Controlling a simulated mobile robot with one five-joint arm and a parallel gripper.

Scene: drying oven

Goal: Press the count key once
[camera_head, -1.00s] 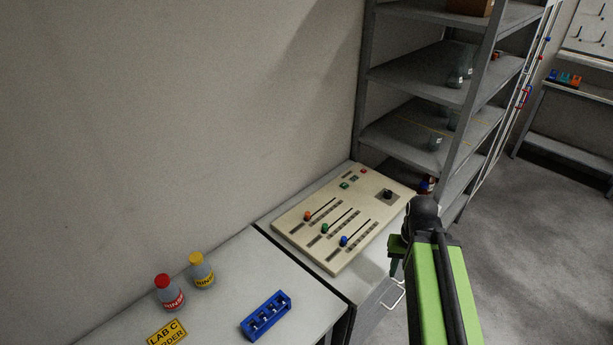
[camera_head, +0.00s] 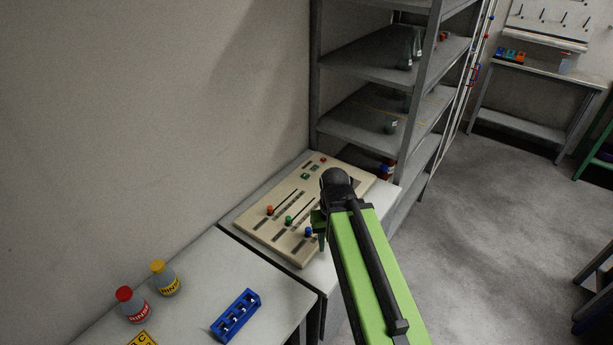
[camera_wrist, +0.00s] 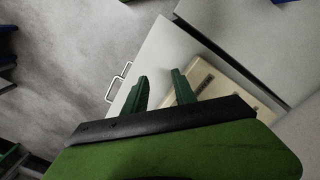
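The cream control panel (camera_head: 292,258) lies on a white bench, with orange (camera_head: 269,210), green (camera_head: 288,220) and blue (camera_head: 308,231) slider knobs. At its back are a small green key (camera_head: 305,176) and a red key (camera_head: 323,160). The labels are too small to read, so I cannot tell which is the count key. My gripper (camera_head: 319,228) is by the panel's near right side, and my arm hides the panel's right part. In the wrist view my gripper (camera_wrist: 160,84) has its two green fingers apart with nothing between them. Part of the panel (camera_wrist: 232,88) shows beside the right finger.
A blue rack (camera_head: 236,315), a red-capped bottle (camera_head: 131,304) and a yellow-capped bottle (camera_head: 165,278) stand on the nearer bench. A grey shelf unit (camera_head: 367,67) rises behind the panel. The floor (camera_head: 500,230) to the right is clear.

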